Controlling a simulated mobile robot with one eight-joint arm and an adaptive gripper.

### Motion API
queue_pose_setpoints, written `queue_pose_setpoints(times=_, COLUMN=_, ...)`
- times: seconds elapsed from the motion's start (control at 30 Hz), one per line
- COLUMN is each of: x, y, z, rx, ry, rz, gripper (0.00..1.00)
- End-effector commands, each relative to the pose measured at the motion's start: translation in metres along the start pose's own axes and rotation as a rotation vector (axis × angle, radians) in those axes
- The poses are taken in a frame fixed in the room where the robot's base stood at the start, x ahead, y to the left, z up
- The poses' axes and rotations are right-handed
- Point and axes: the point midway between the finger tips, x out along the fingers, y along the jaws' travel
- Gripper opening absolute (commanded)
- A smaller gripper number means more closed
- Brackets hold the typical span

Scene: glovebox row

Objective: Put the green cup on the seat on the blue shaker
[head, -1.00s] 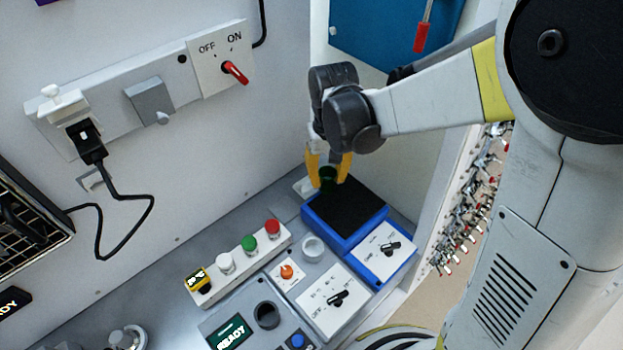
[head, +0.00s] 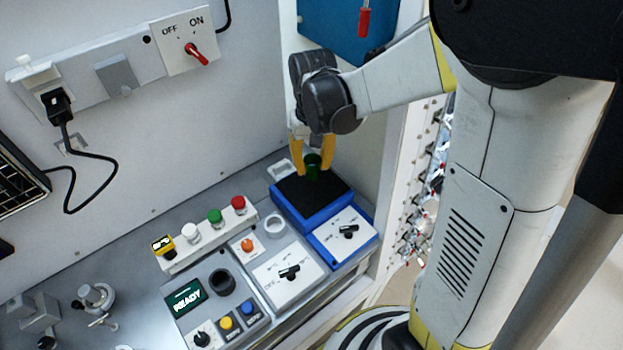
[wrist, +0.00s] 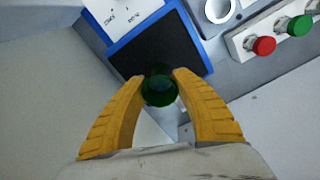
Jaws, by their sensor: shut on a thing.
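The green cup (head: 313,165) is between the yellow fingers of my gripper (head: 313,170), which is shut on it. In the wrist view the dark green cup (wrist: 159,90) sits between the two fingertips (wrist: 160,82). The blue shaker (head: 297,220) has a black top pad, the seat (head: 308,197), and a white front panel with a dark knob. The cup is over the back part of the pad. In the wrist view the black pad (wrist: 160,50) lies just beyond the cup. I cannot tell whether the cup touches the pad.
A row of red, green and white buttons (head: 214,217) stands left of the shaker. A round white holder (head: 274,224) and a unit with a READY screen (head: 186,298) are in front. A wall (head: 160,120) rises behind, and a blue panel (head: 345,30) hangs above.

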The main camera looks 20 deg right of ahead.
Motion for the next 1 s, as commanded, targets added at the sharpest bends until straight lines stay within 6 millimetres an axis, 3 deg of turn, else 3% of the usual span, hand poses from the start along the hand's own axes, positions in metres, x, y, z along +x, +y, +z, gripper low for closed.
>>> queue_pose_setpoints(times=0.33, x=0.04, y=0.0, z=0.0, rx=0.0, ry=0.0, rz=0.0, gripper=0.04)
queue_pose_setpoints(times=0.7, x=0.044, y=0.0, z=0.0, rx=-0.001, ry=0.0, rz=0.0, gripper=0.04)
queue_pose_setpoints(times=0.73, x=0.044, y=0.0, z=0.0, rx=-0.001, ry=0.0, rz=0.0, gripper=0.37)
queue_pose_setpoints(times=0.8, x=0.043, y=0.0, z=0.0, rx=-0.001, ry=0.0, rz=0.0, gripper=0.55)
queue_pose_setpoints(times=1.0, x=0.043, y=0.0, z=0.0, rx=0.0, ry=0.0, rz=0.0, gripper=0.55)
